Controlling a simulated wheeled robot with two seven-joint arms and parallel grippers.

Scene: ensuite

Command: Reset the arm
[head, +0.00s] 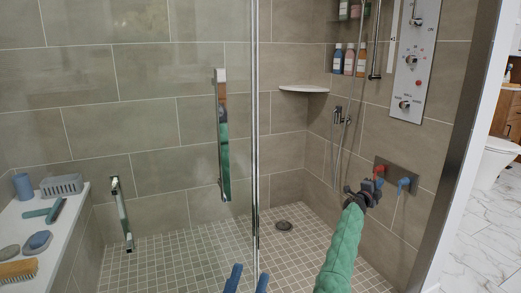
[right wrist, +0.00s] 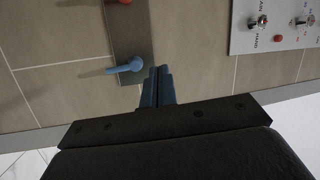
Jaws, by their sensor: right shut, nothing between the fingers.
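My right arm, in a green sleeve, reaches up from the bottom of the head view. My right gripper (head: 377,182) is in front of the valve plate (head: 407,191) on the right shower wall. In the right wrist view the blue fingers of this gripper (right wrist: 158,72) are together and empty. The blue lever (right wrist: 122,68) is just left of the fingertips there, and seems apart from them. The blue lever also shows in the head view (head: 403,185). The red lever (right wrist: 124,2) is cut by the top edge. My left gripper (head: 248,279) shows only two spread blue fingertips at the bottom.
A glass panel edge with a metal post (head: 255,130) stands mid-view. A control panel (head: 414,55) is above the valve plate. A hand shower (head: 341,115) hangs on the wall. The tiled floor (head: 190,265) looks clear.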

